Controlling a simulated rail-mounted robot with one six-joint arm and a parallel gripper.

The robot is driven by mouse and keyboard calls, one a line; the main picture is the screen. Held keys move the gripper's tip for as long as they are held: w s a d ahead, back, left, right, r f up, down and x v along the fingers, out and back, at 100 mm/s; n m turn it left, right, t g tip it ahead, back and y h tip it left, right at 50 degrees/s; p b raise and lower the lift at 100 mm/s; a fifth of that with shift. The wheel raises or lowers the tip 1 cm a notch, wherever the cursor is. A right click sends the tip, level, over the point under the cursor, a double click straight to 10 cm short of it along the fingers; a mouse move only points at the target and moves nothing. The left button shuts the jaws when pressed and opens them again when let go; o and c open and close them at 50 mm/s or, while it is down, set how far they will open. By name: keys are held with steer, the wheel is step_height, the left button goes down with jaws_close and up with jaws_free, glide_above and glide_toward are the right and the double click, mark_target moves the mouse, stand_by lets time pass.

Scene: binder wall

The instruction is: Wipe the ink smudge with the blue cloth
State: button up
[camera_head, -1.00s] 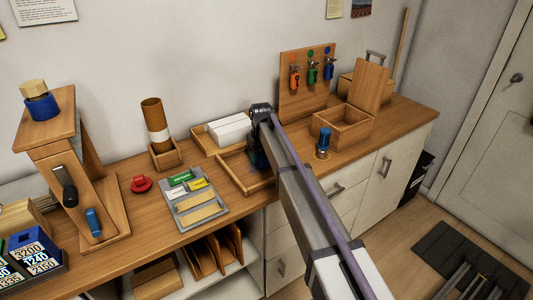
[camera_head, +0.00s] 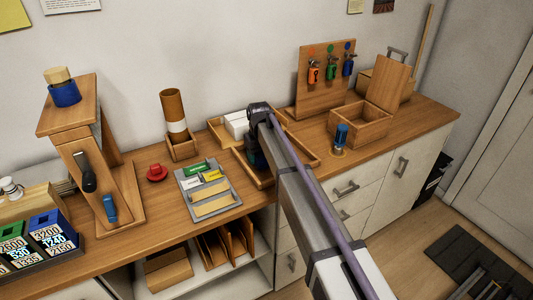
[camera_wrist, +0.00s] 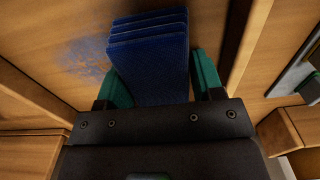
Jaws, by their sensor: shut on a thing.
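The blue cloth (camera_wrist: 150,60) is a folded stack of dark blue layers in the wrist view. My gripper (camera_wrist: 158,78) is shut on it, with a green finger on each side. The ink smudge (camera_wrist: 86,58) is a faint blue speckled patch on the wood, just left of the cloth. I cannot tell whether the cloth touches the wood. In the head view my gripper (camera_head: 256,155) is low at the wooden tray (camera_head: 262,184) on the counter, and my arm hides much of it. The smudge does not show there.
A wooden tray with white boxes (camera_head: 237,122) stands just behind. A grey sorting tray (camera_head: 211,190) and red stamp (camera_head: 157,173) are to the left. A blue-handled stamp (camera_head: 340,138) and open wooden box (camera_head: 360,127) are to the right.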

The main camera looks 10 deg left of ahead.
mark_target(262, 159)
steer(key=shift+s+a, duration=0.3)
steer(key=shift+a, duration=0.05)
steer(key=shift+s+d+f, duration=0.1)
steer(key=shift+s+d, duration=0.45)
steer(key=shift+s, duration=0.15)
steer(key=shift+w+d, duration=1.3)
steer(key=shift+d, duration=0.25)
steer(key=shift+w+d, duration=1.25)
steer(key=shift+d, duration=0.35)
steer(key=shift+w+d, duration=1.3)
steer(key=shift+d, duration=0.25)
steer(key=shift+s+d, duration=0.55)
steer(key=shift+s, duration=0.2)
steer(key=shift+s+a, duration=1.2)
steer(key=shift+a, duration=0.4)
steer(key=shift+s+a, duration=1.25)
steer(key=shift+a, duration=0.35)
steer(key=shift+s+a, duration=1.2)
steer(key=shift+a, duration=0.4)
step_height(262, 159, up, 6)
steer(key=p, duration=0.6)
